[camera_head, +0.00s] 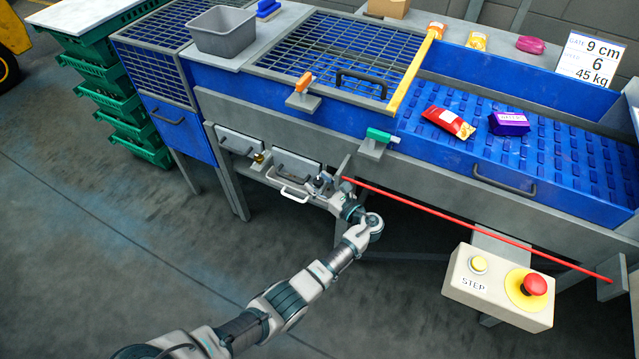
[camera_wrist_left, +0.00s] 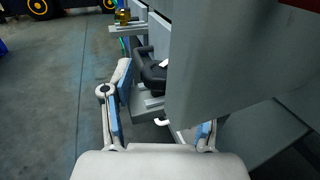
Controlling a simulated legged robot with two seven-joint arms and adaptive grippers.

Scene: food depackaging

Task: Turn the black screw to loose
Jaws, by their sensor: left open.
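The black screw (camera_wrist_left: 151,74) shows in the left wrist view as a dark knob beside a grey machine part, between my left gripper's fingers and ahead of them. A grey plate hides its right side. In the head view it cannot be told apart from the gripper at the machine's front. My left gripper (camera_head: 325,184) is at the lower front of the machine, by the right end of the drawers. In the left wrist view the gripper (camera_wrist_left: 162,105) is open, with its left finger clear and its right finger largely behind the plate. I cannot tell any contact. My right gripper is out of view.
A grey plate (camera_wrist_left: 225,65) stands close on the gripper's right. A STEP button box (camera_head: 497,287) stands front right. The floor (camera_head: 130,230) at left is clear.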

